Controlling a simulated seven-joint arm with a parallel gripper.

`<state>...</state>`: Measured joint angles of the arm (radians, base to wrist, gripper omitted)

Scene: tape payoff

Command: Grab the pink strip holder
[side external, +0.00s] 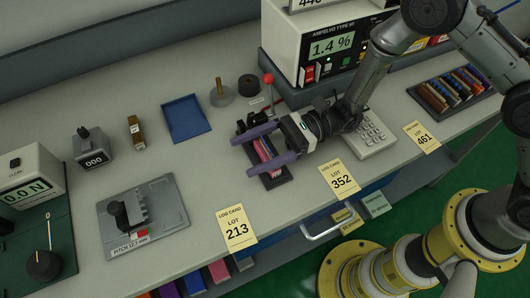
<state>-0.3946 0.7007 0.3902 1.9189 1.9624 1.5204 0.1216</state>
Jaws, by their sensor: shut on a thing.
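The jaws are shut on the holder. The fingers hide parts of it, and I cannot tell whether it is lifted off the bench.
A red-knobbed lever (268,79) stands just behind, near the white instrument (325,50). A keypad (371,134) is to the right. Log cards (237,228) lie along the front edge. A blue tray (186,118) is to the left, with bare bench between.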

